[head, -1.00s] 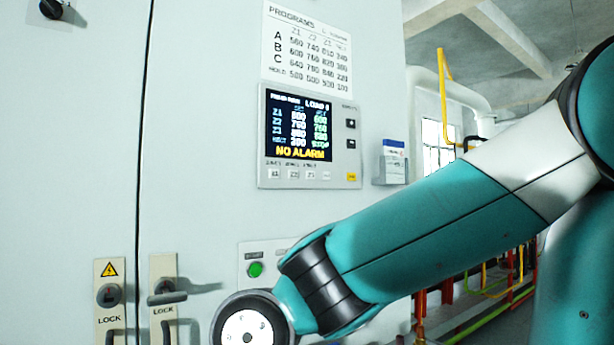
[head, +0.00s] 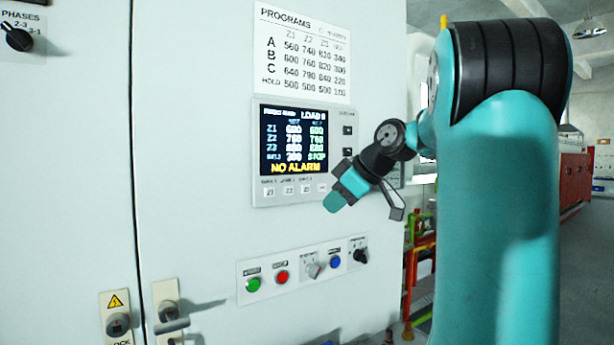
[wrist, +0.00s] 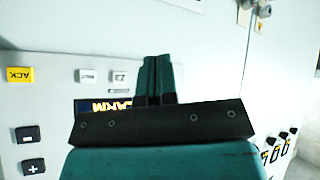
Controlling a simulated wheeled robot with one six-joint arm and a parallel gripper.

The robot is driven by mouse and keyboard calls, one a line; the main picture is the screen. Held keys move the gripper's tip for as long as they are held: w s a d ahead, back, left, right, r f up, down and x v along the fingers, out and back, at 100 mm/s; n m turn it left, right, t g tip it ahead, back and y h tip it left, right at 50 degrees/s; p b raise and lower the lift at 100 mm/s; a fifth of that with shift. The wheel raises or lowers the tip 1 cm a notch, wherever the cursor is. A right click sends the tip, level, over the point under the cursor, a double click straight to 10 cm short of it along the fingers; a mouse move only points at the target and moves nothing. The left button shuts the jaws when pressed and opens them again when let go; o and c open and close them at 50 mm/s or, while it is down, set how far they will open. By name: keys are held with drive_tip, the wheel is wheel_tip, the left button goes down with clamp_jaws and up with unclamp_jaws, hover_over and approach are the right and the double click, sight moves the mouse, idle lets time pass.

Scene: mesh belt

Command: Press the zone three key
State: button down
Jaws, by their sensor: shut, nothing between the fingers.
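The zone three key (head: 305,189), a small pale key marked Z3, is in the row under the screen of the grey control panel (head: 258,180). It also shows in the wrist view (wrist: 120,77), upside down, just left of my fingers. My gripper (head: 333,203) is shut and empty, its teal fingertips in front of the panel's lower right part, right of the key in the head view. In the wrist view my gripper (wrist: 157,62) points across the key row and hides part of it and of the screen. No contact with the key shows.
Beside the key are the Z2 key (head: 288,190), the Z1 key (head: 269,191) and the belt key (head: 321,188). A yellow ACK key (wrist: 19,74) sits farther left in the wrist view. Below is a strip with a green button (head: 253,285), a red button (head: 282,277) and knobs.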

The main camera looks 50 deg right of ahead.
sight(306, 189)
drive_tip(key=shift+s+d+r, duration=0.3)
drive_tip(key=shift+d, duration=0.25)
drive_tip(key=shift+s+d+r, duration=0.25)
drive_tip(key=shift+d+r, duration=0.05)
drive_tip(key=shift+d, duration=0.2)
drive_tip(key=shift+h, duration=0.3)
drive_tip(key=shift+w+d+p, duration=0.35)
drive_tip(key=shift+w+p, duration=0.05)
drive_tip(key=shift+w, duration=1.05)
drive_tip(key=shift+w+d+p, duration=0.3)
drive_tip(key=shift+w+p, duration=0.05)
drive_tip(key=shift+w, duration=1.1)
drive_tip(key=shift+w+d+p, duration=0.35)
drive_tip(key=shift+w+p, duration=0.05)
drive_tip(key=shift+w, duration=1.05)
drive_tip(key=shift+w, duration=0.1)
drive_tip(key=shift+w+d, duration=0.1)
drive_tip(key=shift+w, duration=0.2)
drive_tip(key=shift+w, duration=0.35)
drive_tip(key=shift+s, duration=0.8)
